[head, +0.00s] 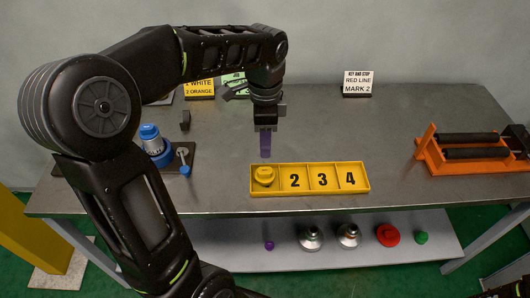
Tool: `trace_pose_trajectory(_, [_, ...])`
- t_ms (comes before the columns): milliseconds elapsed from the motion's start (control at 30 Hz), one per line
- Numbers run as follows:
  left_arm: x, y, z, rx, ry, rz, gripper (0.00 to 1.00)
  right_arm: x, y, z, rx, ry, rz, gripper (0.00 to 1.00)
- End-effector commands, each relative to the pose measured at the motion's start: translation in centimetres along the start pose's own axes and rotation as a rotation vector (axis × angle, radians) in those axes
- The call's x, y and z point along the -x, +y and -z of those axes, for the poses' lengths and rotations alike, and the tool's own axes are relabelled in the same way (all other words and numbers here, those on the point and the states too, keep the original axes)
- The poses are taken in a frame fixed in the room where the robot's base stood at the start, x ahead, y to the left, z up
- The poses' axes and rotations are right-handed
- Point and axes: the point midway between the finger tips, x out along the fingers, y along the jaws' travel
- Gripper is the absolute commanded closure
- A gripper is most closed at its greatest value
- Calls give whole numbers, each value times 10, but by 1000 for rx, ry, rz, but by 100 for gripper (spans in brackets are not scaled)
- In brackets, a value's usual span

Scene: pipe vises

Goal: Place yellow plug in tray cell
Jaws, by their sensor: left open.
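The yellow tray (310,191) lies on the metal table, with a row of cells; the cells marked 2, 3 and 4 look empty. The yellow plug (264,176) sits in the leftmost cell and covers its marking. My left gripper (265,155) points down just above and behind the plug, apart from it. It is open, seen edge-on with purple at its tips, and nothing else shows in it. My right gripper is out of view.
A blue and white device (152,140) stands at the left and an orange roller stand (465,150) at the right. A sign (357,84) stands at the back. Several coloured plugs, including a red one (388,236), sit on the lower shelf. The table right of the tray is clear.

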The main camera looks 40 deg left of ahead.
Motion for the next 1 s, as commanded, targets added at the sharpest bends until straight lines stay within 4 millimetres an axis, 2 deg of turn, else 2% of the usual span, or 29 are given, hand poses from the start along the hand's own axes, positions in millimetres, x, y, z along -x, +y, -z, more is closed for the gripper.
trace_pose_trajectory(100, [14, 0, 0, 0, 0, 0, 56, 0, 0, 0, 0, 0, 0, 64])
trace_pose_trajectory(300, [21, 0, 0, 0, 0, -1, 56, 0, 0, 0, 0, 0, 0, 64])
trace_pose_trajectory(867, [19, 0, 1, 1, 0, -2, 56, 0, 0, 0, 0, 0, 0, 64])
trace_pose_trajectory(1000, [2, 2, 11, 15, 14, -13, 56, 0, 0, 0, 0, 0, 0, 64])
